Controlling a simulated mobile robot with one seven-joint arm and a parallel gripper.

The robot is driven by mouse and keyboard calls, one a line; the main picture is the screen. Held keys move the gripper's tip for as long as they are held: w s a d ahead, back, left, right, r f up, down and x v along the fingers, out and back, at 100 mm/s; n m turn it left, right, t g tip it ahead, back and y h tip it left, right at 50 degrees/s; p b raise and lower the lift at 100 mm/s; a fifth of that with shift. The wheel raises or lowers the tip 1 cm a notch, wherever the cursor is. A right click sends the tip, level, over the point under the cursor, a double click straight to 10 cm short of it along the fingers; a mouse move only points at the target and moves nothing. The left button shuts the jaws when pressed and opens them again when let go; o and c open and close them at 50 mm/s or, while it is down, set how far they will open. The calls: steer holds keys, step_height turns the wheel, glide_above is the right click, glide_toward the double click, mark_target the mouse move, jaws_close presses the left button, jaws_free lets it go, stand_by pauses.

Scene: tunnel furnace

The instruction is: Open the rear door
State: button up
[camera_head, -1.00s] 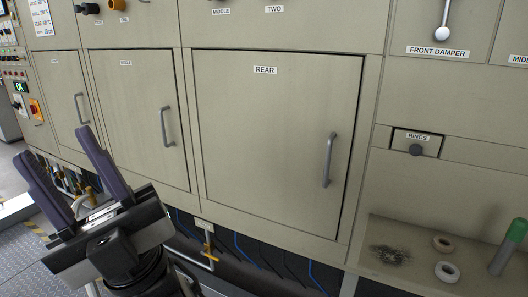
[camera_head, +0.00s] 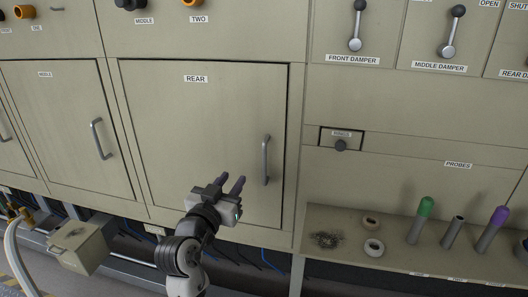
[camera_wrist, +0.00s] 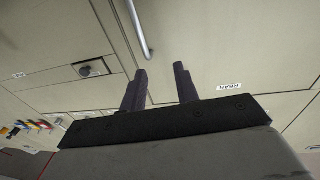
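The rear door (camera_head: 185,120) is a beige panel labelled REAR, and it sits flush in its frame, closed. Its grey vertical bar handle (camera_head: 266,160) is near the door's right edge. My gripper (camera_head: 232,184) is in front of the lower right part of the door, to the left of the handle and apart from it. In the wrist view my gripper (camera_wrist: 160,80) has its two dark fingers spread with nothing between them. The handle (camera_wrist: 138,28) shows there beyond the fingertips, and the REAR label (camera_wrist: 229,86) is to the right.
The middle door (camera_head: 75,125) with its own handle is closed at left. A beige box (camera_head: 85,248) stands at lower left.

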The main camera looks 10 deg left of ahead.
mark_target(263, 162)
steer(key=shift+m+g+h, duration=0.5)
steer(key=shift+h, duration=0.2)
steer(key=w+d+p, duration=0.1)
steer(key=w, duration=0.3)
steer(key=w+d+f+p, duration=0.1)
steer(key=w+d+p, duration=0.1)
steer(key=w, duration=0.3)
steer(key=w+d+p, duration=0.1)
steer(key=w, duration=0.4)
steer(key=shift+d+f, duration=0.3)
steer(key=shift+d, duration=0.1)
jaws_close()
